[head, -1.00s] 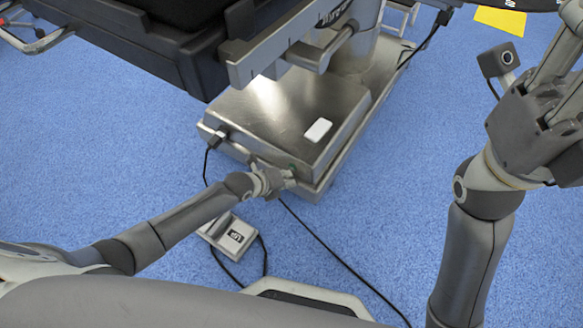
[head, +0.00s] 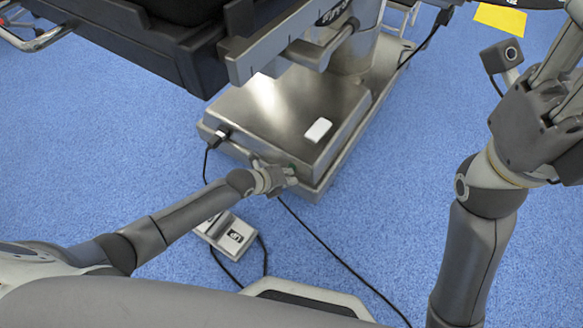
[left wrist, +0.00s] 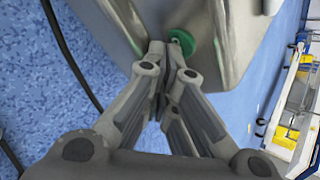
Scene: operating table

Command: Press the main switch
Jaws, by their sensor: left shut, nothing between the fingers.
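The main switch appears as a round green button (left wrist: 182,42) on the side of the metal table base in the left wrist view. In the head view, a small bit of green (head: 291,167) shows at the base's near side. My left gripper (left wrist: 170,52) is shut and empty, its fingertips at the lower left edge of the green button, partly covering it. I cannot tell whether they touch it. In the head view my left gripper (head: 285,174) is at the near side of the base (head: 262,112). My right gripper (head: 570,100) is at the right edge, its fingers partly out of frame.
A foot pedal (head: 228,234) lies on the blue floor below my left forearm, with black cables (head: 330,246) running across the floor. A white box (head: 318,130) sits on the base. The table's side rail (head: 285,50) hangs above. Floor right of the base is clear.

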